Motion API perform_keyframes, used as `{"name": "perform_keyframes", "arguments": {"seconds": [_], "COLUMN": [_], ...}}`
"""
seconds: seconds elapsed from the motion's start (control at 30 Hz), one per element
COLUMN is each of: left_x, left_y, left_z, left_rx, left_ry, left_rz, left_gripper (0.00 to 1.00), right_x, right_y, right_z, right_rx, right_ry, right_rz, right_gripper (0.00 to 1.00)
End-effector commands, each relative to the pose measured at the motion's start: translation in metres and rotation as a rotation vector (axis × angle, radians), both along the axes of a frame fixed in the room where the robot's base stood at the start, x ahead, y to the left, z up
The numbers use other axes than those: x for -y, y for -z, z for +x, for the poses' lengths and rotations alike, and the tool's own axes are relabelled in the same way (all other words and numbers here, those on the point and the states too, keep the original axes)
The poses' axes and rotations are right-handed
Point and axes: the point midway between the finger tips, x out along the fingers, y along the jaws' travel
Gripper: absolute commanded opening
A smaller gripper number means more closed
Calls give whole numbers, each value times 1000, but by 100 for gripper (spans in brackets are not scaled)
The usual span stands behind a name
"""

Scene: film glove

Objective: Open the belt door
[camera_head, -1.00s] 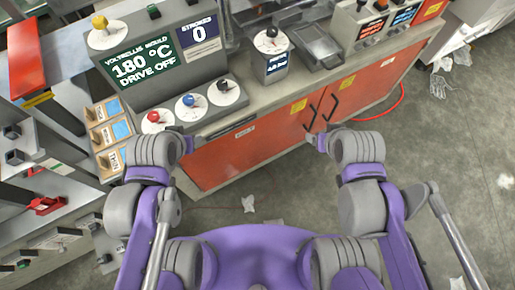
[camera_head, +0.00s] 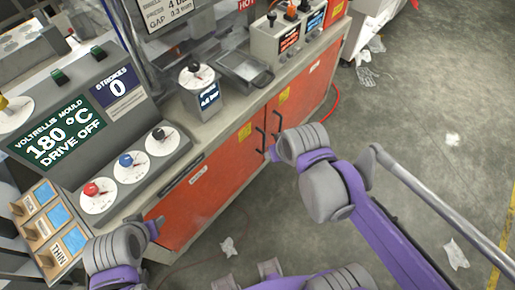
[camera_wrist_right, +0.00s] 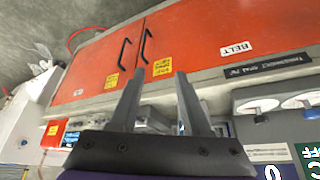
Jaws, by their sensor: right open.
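The belt door (camera_head: 218,185) is an orange cabinet door with a small white label, and it looks shut. In the right wrist view the belt door (camera_wrist_right: 205,40) carries a white BELT label and a black bar handle (camera_wrist_right: 143,45). That handle (camera_head: 261,139) also shows in the head view, close to the door's right edge. My right gripper (camera_head: 272,153) is in front of the doors, near the handles. In its wrist view the right gripper (camera_wrist_right: 160,75) is open, its fingers empty and pointing toward the doors. My left gripper (camera_head: 154,229) is low at the left; its jaw opening is hidden.
A second orange door (camera_head: 305,90) with its own black handle (camera_head: 277,122) adjoins on the right. The counter above holds a dial panel (camera_head: 130,170), a gauge box (camera_head: 199,88) and a metal tray (camera_head: 243,70). The grey floor to the right is mostly clear, with crumpled scraps.

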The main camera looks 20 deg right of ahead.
Motion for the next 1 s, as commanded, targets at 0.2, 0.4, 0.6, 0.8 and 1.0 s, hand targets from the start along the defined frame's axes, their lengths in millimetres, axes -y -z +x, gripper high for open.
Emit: {"name": "perform_keyframes", "arguments": {"seconds": [0.2,0.4,0.6,0.8,1.0], "left_x": [0,0,0,0,0], "left_y": [111,180,219,225,236], "left_z": [-24,-25,-23,-22,-21], "left_rx": [-48,-70,-84,-86,-90], "left_ry": [0,0,0,0,0], "left_rz": [0,0,0,0,0], "left_gripper": [50,50,50,50,50], "right_x": [21,45,62,66,67], "right_y": [97,182,241,258,288], "right_z": [81,164,212,225,237], "right_rx": [-48,-71,-84,-86,-86], "right_ry": [26,47,58,60,59], "right_rz": [0,2,1,2,2], "right_gripper": [47,47,47,47,47]}}
